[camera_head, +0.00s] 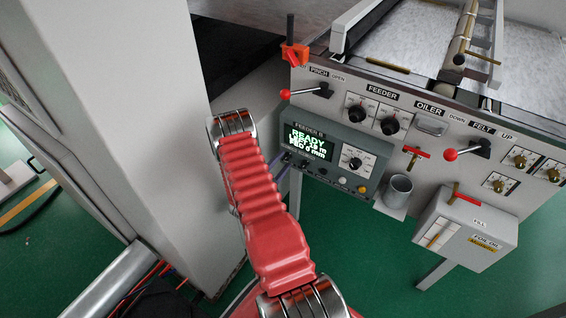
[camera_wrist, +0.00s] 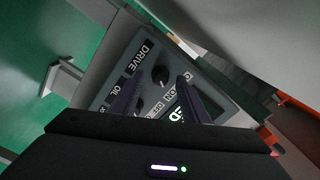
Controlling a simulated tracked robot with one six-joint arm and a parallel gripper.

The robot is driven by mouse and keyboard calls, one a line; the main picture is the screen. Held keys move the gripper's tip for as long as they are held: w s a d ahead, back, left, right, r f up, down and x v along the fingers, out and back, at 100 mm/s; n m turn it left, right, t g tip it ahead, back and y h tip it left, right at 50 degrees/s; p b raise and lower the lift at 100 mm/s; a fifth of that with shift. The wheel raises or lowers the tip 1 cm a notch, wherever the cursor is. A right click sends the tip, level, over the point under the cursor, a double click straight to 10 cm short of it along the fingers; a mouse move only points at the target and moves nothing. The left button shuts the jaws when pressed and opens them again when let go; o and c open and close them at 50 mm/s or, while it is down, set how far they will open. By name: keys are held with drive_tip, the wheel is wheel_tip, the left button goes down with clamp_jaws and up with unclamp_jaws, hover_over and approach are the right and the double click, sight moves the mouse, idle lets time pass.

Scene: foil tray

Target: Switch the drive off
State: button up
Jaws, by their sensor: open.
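Whether a finger touches the knob or panel I cannot tell. In the head view my red arm hides most of the gripper, and the drive knob cannot be made out clearly there.
Above the box is the machine's front panel (camera_head: 430,93) with red-knobbed levers and dials. A small cup (camera_head: 398,190) and a foil-oil box (camera_head: 463,232) are at right. A large grey cabinet (camera_head: 150,110) stands close to the left of my arm.

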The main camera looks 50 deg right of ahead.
drive_tip(key=shift+d, duration=0.4)
drive_tip(key=shift+c, duration=0.2)
drive_tip(key=c, duration=1)
clamp_jaws()
drive_tip(key=shift+n, duration=0.4)
drive_tip(key=n, duration=0.5)
drive_tip(key=shift+f, duration=0.1)
drive_tip(key=n, duration=0.6)
drive_tip(key=shift+a, duration=0.1)
unclamp_jaws()
drive_tip(key=shift+n, duration=0.3)
clamp_jaws()
